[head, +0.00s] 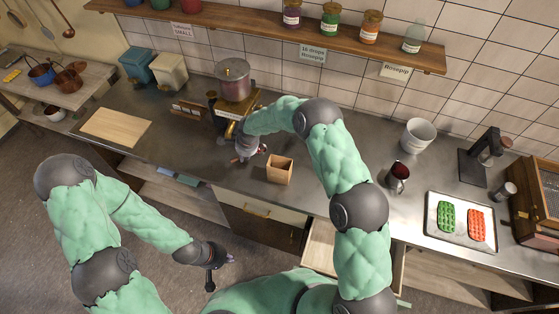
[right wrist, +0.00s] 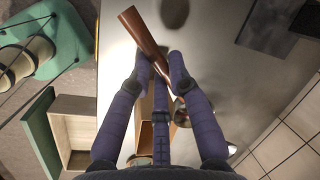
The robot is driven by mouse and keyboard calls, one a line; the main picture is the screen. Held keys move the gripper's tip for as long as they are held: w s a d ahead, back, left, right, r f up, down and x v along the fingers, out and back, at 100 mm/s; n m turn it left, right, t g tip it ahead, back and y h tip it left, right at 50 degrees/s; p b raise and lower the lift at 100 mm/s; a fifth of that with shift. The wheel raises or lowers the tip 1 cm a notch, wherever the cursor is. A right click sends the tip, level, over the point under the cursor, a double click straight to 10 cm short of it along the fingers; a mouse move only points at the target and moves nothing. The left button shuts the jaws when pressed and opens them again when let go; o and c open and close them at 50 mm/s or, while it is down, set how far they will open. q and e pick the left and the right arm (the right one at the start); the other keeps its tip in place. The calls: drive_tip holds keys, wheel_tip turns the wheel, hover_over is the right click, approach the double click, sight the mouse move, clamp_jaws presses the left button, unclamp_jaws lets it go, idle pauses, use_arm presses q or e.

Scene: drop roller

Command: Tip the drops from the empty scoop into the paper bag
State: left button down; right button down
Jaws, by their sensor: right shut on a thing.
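The paper bag (head: 279,172) stands open-topped on the counter near its front edge. My right gripper (head: 243,153) is left of the bag, in front of the brass machine. In the right wrist view my right gripper (right wrist: 160,68) is shut on a long brown wooden piece (right wrist: 143,35), which looks like the scoop's handle. Part of the bag (right wrist: 147,135) shows behind the fingers there. My left gripper (head: 222,264) hangs low in front of the counter, apart from everything; its opening is too small to judge.
The brass machine with a pot (head: 234,85) stands behind my right gripper. A cutting board (head: 115,127) lies left. A drawer (head: 320,245) is open below the counter.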

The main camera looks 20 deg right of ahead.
drive_tip(key=s+d+r+t+y+b, duration=0.4)
drive_tip(key=s+d+t+y+b, duration=0.4)
drive_tip(key=b, duration=2.9)
drive_tip(key=shift+s+m+t+y, duration=0.3)
drive_tip(key=shift+s+t+y, duration=0.25)
drive_tip(key=shift+t+y, duration=1.1)
drive_tip(key=b, duration=0.1)
drive_tip(key=t+b, duration=0.1)
drive_tip(key=b, duration=0.1)
drive_tip(key=shift+s+d+t, duration=0.15)
drive_tip(key=shift+d+t, duration=0.05)
drive_tip(key=shift+t, duration=0.05)
drive_tip(key=shift+s+d+f+t+y+b, duration=0.1)
drive_tip(key=shift+s+d+t+y+b, duration=0.45)
drive_tip(key=shift+b, duration=1.25)
idle(0.3)
